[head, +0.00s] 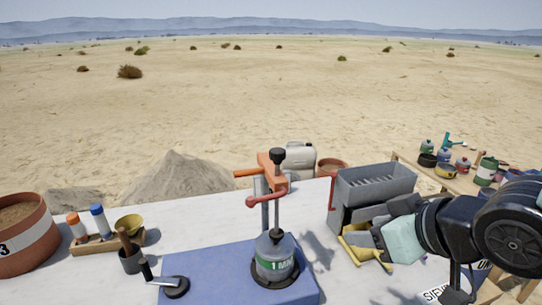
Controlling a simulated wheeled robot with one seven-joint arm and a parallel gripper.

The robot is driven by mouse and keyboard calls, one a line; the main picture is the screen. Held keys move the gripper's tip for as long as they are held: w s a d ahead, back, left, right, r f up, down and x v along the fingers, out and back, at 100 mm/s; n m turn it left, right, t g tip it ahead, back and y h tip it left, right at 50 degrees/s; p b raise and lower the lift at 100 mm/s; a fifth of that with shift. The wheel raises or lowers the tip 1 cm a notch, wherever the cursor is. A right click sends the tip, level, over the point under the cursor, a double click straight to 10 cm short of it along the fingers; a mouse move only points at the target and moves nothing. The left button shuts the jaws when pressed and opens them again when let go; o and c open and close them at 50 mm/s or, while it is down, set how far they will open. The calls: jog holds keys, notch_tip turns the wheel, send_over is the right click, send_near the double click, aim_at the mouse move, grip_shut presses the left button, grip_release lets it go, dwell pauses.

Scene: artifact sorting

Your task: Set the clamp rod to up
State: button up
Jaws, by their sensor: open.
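The clamp (272,175) stands on the blue base (215,272) in the middle of the white table. It has an orange head on a grey post, with an orange bar sticking out left. A red-ended lever (256,201) reaches left from the post. The clamp rod (278,190) is upright, with a black knob on top. Its lower end meets the grey canister (274,260) with a green "1 MM" band; exact contact is unclear. My gripper (386,228) is at right, apart from the clamp, in front of the grey sifter box. It is open; its fingertips are hard to make out.
A grey sifter box (350,190) with yellow parts below stands right of the clamp. At left are a sand bucket (18,235), a bottle rack (95,244) and a brush cup (130,262). A side table (405,160) holds canisters.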

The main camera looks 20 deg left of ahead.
jog(key=w+a+r+n+t+y+b, duration=0.1)
jog(key=w+a+r+t+y, duration=0.1)
jog(key=w+a+y, duration=0.15)
notch_tip(320, 180, up, 4)
jog(key=n+y+p, duration=0.2)
jog(key=y+p, duration=0.1)
jog(key=y, duration=0.2)
send_over(271, 171)
jog(key=shift+r, duration=0.15)
jog(key=shift+s, duration=0.1)
